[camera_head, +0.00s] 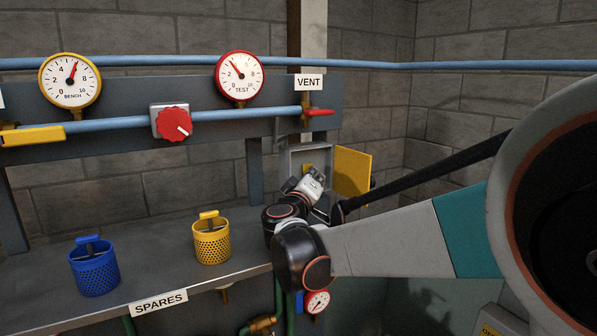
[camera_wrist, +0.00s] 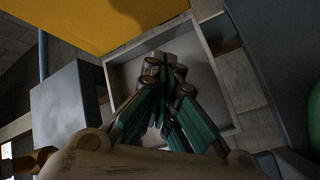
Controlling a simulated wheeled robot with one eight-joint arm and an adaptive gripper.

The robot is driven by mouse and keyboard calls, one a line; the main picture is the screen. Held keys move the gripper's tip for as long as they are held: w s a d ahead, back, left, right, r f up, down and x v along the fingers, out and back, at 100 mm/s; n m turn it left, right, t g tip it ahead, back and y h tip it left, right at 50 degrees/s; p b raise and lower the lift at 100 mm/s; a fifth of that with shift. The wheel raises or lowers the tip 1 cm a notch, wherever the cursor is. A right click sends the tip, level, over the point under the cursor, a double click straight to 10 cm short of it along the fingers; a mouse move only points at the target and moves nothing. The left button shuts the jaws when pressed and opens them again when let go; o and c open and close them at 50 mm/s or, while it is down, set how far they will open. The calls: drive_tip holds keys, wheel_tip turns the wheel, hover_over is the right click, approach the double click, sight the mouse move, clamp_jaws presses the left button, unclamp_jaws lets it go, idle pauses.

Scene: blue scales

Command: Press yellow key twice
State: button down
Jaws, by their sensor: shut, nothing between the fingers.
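A small yellow piece (camera_head: 307,168), which looks like the yellow key, shows inside an open grey wall box (camera_head: 298,156); my arm partly covers the view of it. In the wrist view, my gripper (camera_wrist: 166,72) is shut and empty, its fingertips pointing into the grey box (camera_wrist: 222,95). A tan block (camera_wrist: 172,56) shows just beyond the fingertips, probably the same key; I cannot tell whether they touch it. The fingertips are hard to make out in the head view.
The box's yellow door (camera_head: 353,172) stands open on the right. A blue basket (camera_head: 94,272) and a yellow basket (camera_head: 211,245) stand on the bench (camera_head: 150,262). Two gauges, a red knob (camera_head: 174,123) and a red vent lever (camera_head: 320,112) are above.

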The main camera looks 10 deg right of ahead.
drive_tip(key=shift+s, duration=0.15)
drive_tip(key=shift+s+d, duration=0.25)
drive_tip(key=shift+s, duration=0.35)
drive_tip(key=s, duration=0.1)
drive_tip(key=s+d, duration=0.1)
drive_tip(key=s, duration=0.3)
drive_tip(key=shift+d, duration=0.3)
drive_tip(key=shift+w, duration=0.1)
idle(1.8)
